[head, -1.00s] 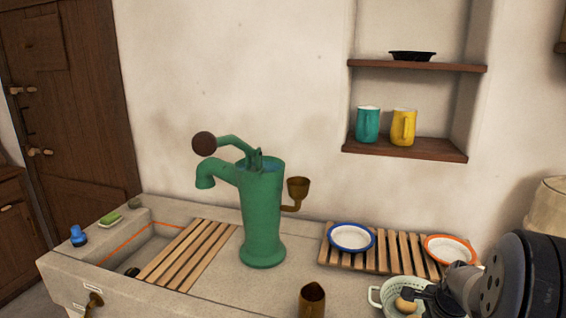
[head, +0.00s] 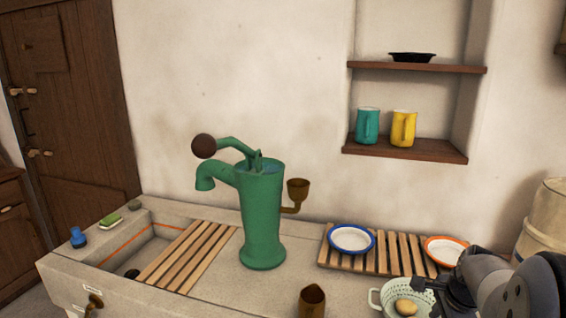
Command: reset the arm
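My gripper (head: 449,291) is a dark shape at the lower right, at the end of my grey and black arm. It overlaps the right side of a pale colander (head: 376,296) in the picture. A tan, rounded item (head: 405,307) lies in the colander, to the left of the gripper and apart from it in this view. The fingers are small and dark, so I cannot tell whether they are open or shut.
A slatted rack (head: 341,259) holds a blue-rimmed plate (head: 351,239) and an orange-rimmed plate (head: 446,249) just behind my arm. A brown vessel (head: 312,301) stands at the front. A green pump (head: 262,218) stands mid-counter. A cream container (head: 545,222) is at the right.

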